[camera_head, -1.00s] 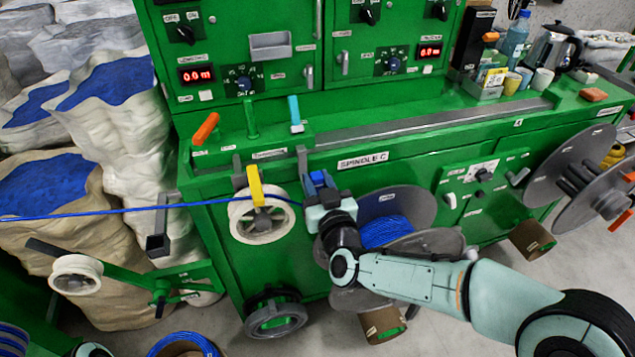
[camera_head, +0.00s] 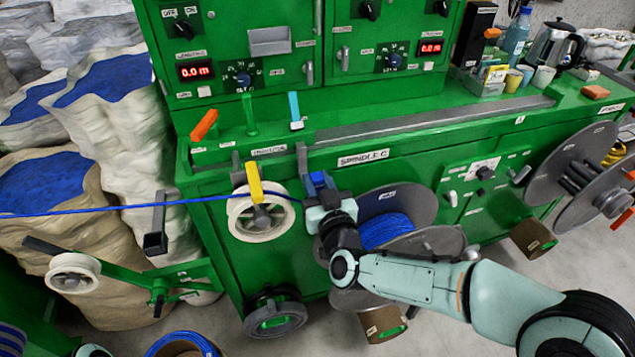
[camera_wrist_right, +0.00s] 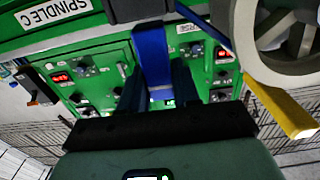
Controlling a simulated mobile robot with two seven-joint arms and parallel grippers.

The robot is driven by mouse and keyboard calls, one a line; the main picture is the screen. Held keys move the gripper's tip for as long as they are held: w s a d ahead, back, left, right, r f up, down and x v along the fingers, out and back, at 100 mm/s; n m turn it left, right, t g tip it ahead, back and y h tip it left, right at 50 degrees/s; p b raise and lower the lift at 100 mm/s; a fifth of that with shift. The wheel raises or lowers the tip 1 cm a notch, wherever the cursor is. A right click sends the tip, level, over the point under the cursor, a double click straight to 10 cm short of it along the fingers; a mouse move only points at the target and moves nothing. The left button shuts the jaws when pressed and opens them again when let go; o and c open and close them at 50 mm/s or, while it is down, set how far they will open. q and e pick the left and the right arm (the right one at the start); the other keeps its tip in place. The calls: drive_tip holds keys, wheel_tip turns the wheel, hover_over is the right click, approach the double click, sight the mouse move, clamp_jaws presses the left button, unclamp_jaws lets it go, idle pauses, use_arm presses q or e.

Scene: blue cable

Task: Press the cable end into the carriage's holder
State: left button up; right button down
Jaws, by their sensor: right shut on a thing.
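The blue cable (camera_head: 110,209) runs taut from the left edge, over the white guide wheel (camera_head: 245,218) under the yellow lever (camera_head: 255,184), to my right gripper (camera_head: 322,205). In the right wrist view a broad blue piece (camera_wrist_right: 152,55) sits between my dark fingers, against a dark bar (camera_wrist_right: 138,10). The thin cable (camera_wrist_right: 203,25) passes at upper right. Whether the end is seated in the holder is hidden.
The green cabinet (camera_head: 225,250) carries a rail (camera_head: 430,123) along its top. A grey spool with blue cable (camera_head: 385,230) stands close to my right gripper. An orange lever (camera_head: 204,124) and a grey bracket (camera_head: 157,225) are at left. Full sacks (camera_head: 115,115) stand behind.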

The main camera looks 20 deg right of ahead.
drive_tip(key=shift+f+b, duration=1.65)
drive_tip(key=shift+f, duration=0.25)
idle(0.4)
drive_tip(key=c, duration=0.7)
unclamp_jaws()
drive_tip(key=shift+c, duration=0.2)
drive_tip(key=s, duration=0.8)
drive_tip(key=shift+d+b, duration=0.15)
drive_tip(key=shift+b, duration=0.25)
